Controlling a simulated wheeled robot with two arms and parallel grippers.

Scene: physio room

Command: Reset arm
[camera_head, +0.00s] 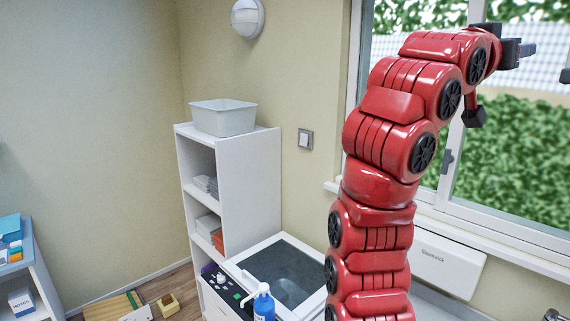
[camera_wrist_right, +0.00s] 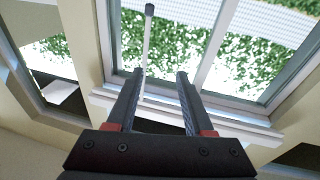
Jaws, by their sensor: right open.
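My right arm, red with dark joint caps, rises through the right half of the head view and bends over to the right at its top. Its dark gripper (camera_head: 518,50) is in front of the window, high up. In the right wrist view the right gripper (camera_wrist_right: 156,80) has its two dark fingers spread apart, with nothing held between them. A thin pale rod with a dark tip (camera_wrist_right: 148,12) shows between and beyond the fingers; I cannot tell what it is. My left gripper is not in view.
The window (camera_head: 535,195) is behind the arm. A white shelf unit (camera_head: 250,185) with a grey bin (camera_head: 223,117) on top stands left of it. A blue-topped shelf (camera_head: 25,262) is far left.

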